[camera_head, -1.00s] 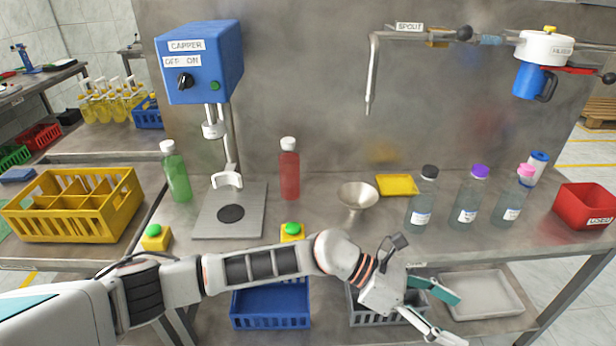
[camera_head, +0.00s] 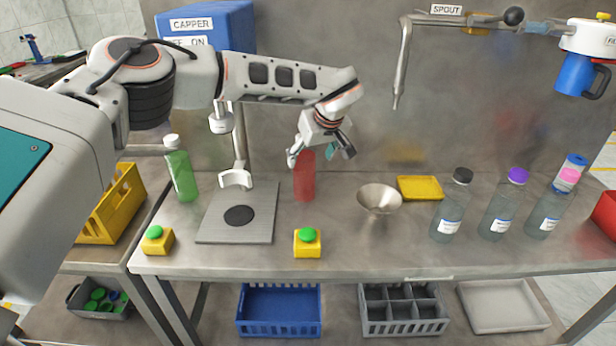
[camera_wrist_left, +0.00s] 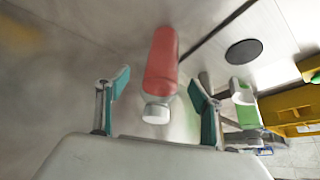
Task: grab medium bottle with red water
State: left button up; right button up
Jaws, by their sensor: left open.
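The bottle with red water (camera_head: 304,180) stands upright on the steel table, between the capper plate and the metal funnel. Its top is hidden behind my left gripper in the head view. My left gripper (camera_head: 320,156) is open, at the height of the bottle's upper part. In the left wrist view the red bottle (camera_wrist_left: 161,65) with its white cap (camera_wrist_left: 156,113) shows between the two teal fingers of the gripper (camera_wrist_left: 158,103), with a gap on each side. My right gripper is not in view.
The capper (camera_head: 207,30) and its base plate (camera_head: 238,228) stand left of the bottle, with a green bottle (camera_head: 181,174) beyond. A yellow button box (camera_head: 307,243) is in front. The funnel (camera_head: 379,199) and several clear capped bottles (camera_head: 450,212) stand to the right.

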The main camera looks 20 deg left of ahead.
aim_at(306, 171)
pick_arm(q)
jog(key=x, duration=0.7)
jog(key=shift+s+a+f+b, duration=0.1)
jog(key=shift+s+f+b, duration=0.05)
jog(key=shift+f+b, duration=0.3)
jog(key=shift+r, duration=0.1)
jog(key=c, duration=1.7)
